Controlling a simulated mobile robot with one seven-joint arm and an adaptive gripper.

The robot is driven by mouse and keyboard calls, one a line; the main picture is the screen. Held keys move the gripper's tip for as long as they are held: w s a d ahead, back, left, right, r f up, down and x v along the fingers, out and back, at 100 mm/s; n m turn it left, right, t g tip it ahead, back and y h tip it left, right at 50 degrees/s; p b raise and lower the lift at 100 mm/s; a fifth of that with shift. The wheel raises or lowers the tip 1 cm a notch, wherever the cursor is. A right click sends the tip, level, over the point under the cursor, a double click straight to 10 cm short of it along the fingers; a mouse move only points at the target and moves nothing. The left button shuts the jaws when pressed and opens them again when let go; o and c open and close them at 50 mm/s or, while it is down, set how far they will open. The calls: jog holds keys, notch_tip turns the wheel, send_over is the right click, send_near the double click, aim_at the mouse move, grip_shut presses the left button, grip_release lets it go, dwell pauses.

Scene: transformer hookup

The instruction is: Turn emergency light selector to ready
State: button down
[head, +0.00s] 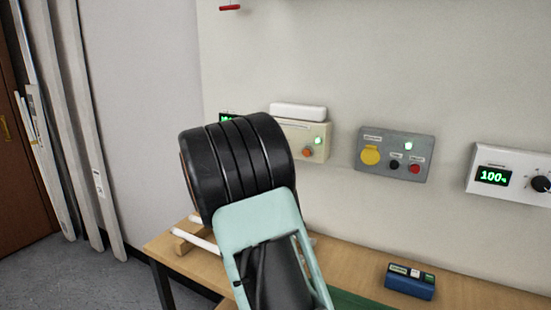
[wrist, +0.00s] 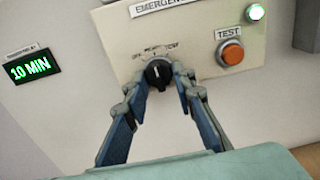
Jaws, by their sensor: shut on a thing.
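The emergency light panel (head: 318,139) is a cream box on the wall, partly covered by my arm in the head view. The wrist view shows this panel (wrist: 205,55) close up. Its black selector knob (wrist: 157,70) sits below small labels, of which the middle one looks like READY. The knob's mark seems to point roughly upward, but is too small to read surely. My gripper (wrist: 160,77) is shut on the knob, one finger on each side. In the head view my gripper is hidden behind my arm.
An orange TEST button (wrist: 231,53) and a lit green lamp (wrist: 256,12) are right of the knob. A display (wrist: 30,66) at left reads 10 MIN. A grey control box (head: 395,154) is on the wall to the right. A wooden bench (head: 350,262) stands below.

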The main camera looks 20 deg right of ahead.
dwell(0.4)
jog(key=c, duration=1.6)
grip_release()
jog(key=shift+a, duration=0.1)
jog(key=v, duration=1.2)
